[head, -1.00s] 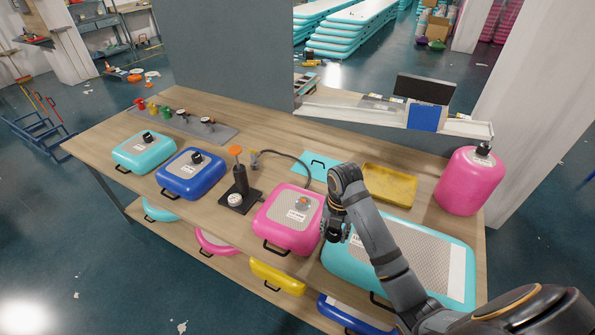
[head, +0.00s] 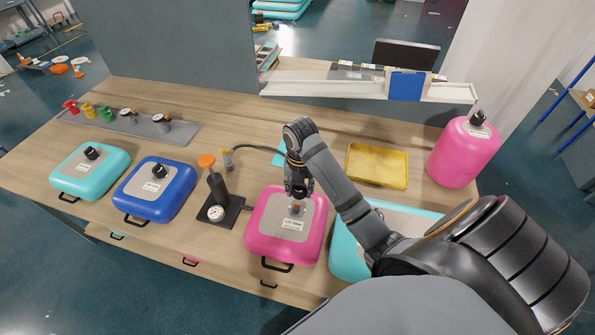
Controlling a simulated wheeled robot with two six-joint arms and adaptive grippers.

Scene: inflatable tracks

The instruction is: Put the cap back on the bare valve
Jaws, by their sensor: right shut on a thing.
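The pink inflatable pad (head: 262,232) lies on the bench at the middle, and its valve (head: 297,209) shows grey and orange, with no black cap seated on it in the earlier view. My right gripper (head: 297,194) points down right over this valve. It is shut on the dark cap, which is hard to tell from the dark fingers. I cannot tell whether the cap touches the valve. The teal pad (head: 73,178) and the blue pad (head: 138,203) at the left each carry a black cap. My left gripper is out of view.
A black pump (head: 218,190) with an orange knob and a gauge stands left of the pink pad, its hose running behind. A larger teal board (head: 345,245) lies at the right, partly behind my arm. A yellow tray (head: 377,166) and a pink canister (head: 462,152) stand farther back.

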